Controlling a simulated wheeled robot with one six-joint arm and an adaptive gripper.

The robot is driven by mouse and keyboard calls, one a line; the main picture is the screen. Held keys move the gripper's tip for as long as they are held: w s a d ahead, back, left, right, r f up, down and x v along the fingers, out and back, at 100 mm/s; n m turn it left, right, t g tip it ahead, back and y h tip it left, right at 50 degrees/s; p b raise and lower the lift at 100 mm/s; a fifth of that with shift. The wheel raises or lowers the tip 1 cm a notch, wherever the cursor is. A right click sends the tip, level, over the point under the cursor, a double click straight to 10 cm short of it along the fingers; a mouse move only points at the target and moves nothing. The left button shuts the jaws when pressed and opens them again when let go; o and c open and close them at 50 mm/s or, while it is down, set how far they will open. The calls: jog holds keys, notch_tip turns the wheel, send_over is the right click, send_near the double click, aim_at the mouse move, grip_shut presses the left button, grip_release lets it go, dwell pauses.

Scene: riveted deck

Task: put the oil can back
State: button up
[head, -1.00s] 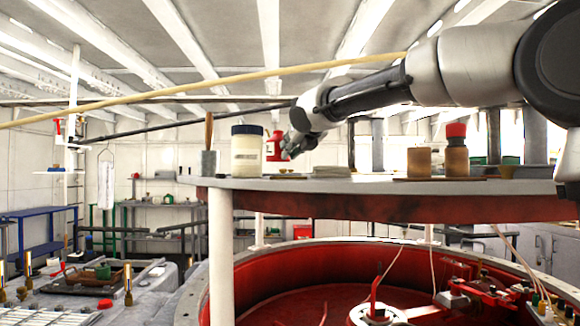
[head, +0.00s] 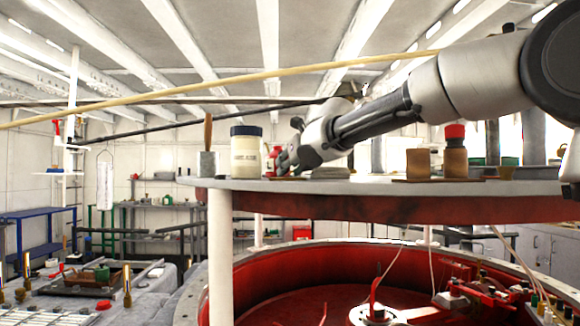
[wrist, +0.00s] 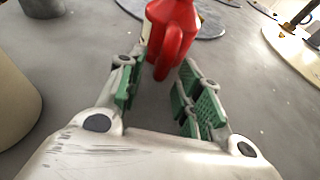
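The red oil can (head: 270,161) stands on the round raised table, just right of a cream jar with a dark lid. It also shows in the wrist view (wrist: 171,32), upright, with its handle towards me. My gripper (wrist: 164,72) is open, with its green pads on either side of the handle and a gap on the right. In the head view my gripper (head: 284,160) is low at the can's right side and hides part of it. A grey-blue disc (wrist: 208,23) lies under or just behind the can; I cannot tell which.
The cream jar (head: 246,160) and a grey pot with a brush (head: 207,163) stand left of the can. Brown containers (head: 418,164) stand to the right on the tabletop (head: 340,186). A pale pole (head: 220,79) crosses above.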

jog(key=shift+r, duration=0.1)
jog(key=shift+s+d+r, duration=0.1)
jog(key=shift+s+r, duration=0.1)
jog(key=shift+s, duration=0.1)
jog(key=v, duration=1.1)
jog(key=shift+s, duration=0.15)
jog(key=shift+s, duration=0.1)
